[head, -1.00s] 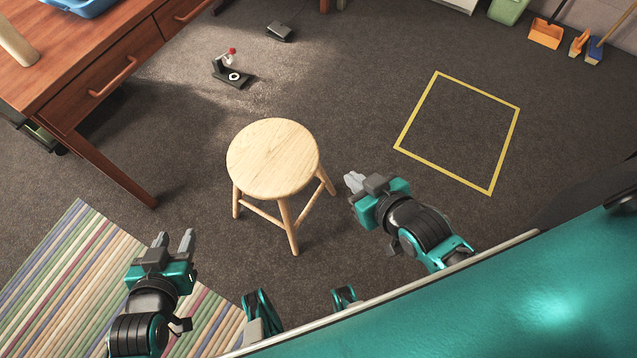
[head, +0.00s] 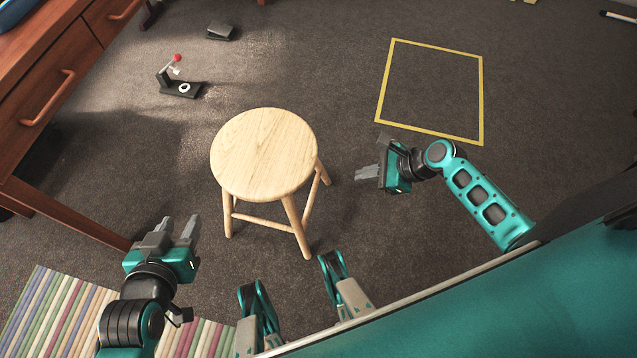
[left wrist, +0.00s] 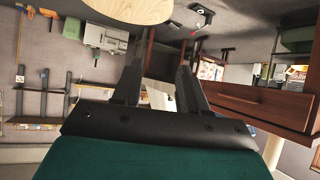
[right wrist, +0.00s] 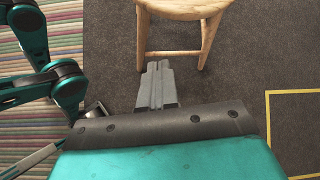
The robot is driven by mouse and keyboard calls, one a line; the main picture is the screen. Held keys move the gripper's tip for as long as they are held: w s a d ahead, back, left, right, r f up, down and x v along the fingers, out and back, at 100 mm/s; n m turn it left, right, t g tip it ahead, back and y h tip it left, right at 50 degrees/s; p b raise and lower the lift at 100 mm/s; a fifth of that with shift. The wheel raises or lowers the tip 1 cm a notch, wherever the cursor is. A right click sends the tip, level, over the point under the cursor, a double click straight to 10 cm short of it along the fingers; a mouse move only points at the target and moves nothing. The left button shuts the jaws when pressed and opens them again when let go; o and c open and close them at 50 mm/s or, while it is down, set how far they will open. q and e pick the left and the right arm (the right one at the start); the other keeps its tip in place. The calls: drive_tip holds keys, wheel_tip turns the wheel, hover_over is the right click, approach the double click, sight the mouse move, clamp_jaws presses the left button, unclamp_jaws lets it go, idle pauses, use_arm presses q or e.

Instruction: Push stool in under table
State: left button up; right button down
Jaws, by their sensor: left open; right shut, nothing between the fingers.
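A round wooden stool (head: 263,155) stands upright on the dark carpet, in the middle of the head view. The reddish-brown table (head: 40,90) is at the left edge of the head view, with carpet between it and the stool. My left gripper (head: 177,228) is open and empty, left of the stool's legs and apart from it. My right gripper (head: 362,173) is shut and empty, just right of the stool at seat height. In the right wrist view the stool's legs and rung (right wrist: 175,53) show beyond the shut fingers. The left wrist view shows part of the seat (left wrist: 128,10) and the table drawers (left wrist: 245,102).
A yellow taped square (head: 482,95) lies on the carpet at right. A small black stand with a red knob (head: 180,85) and a dark pedal-like object (head: 221,31) lie beyond the stool. A striped rug (head: 60,315) covers the floor at lower left.

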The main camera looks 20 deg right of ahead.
drive_tip(key=m, duration=0.2)
drive_tip(key=b, duration=0.6)
approach(307, 179)
drive_tip(key=x, duration=0.5)
drive_tip(key=shift+s+d+f, duration=0.15)
drive_tip(key=shift+d+f, duration=0.1)
drive_tip(key=shift+f, duration=0.25)
drive_tip(key=shift+w+a, duration=0.3)
drive_tip(key=shift+a, duration=0.05)
use_arm(q)
drive_tip(key=shift+h, duration=0.4)
drive_tip(key=f, duration=0.1)
drive_tip(key=d+f, duration=0.1)
drive_tip(key=f, duration=0.1)
drive_tip(key=shift+w+d+f, duration=0.3)
drive_tip(key=shift+w+d, duration=0.05)
drive_tip(key=shift+w, duration=0.05)
use_arm(e)
drive_tip(key=shift+r, duration=0.1)
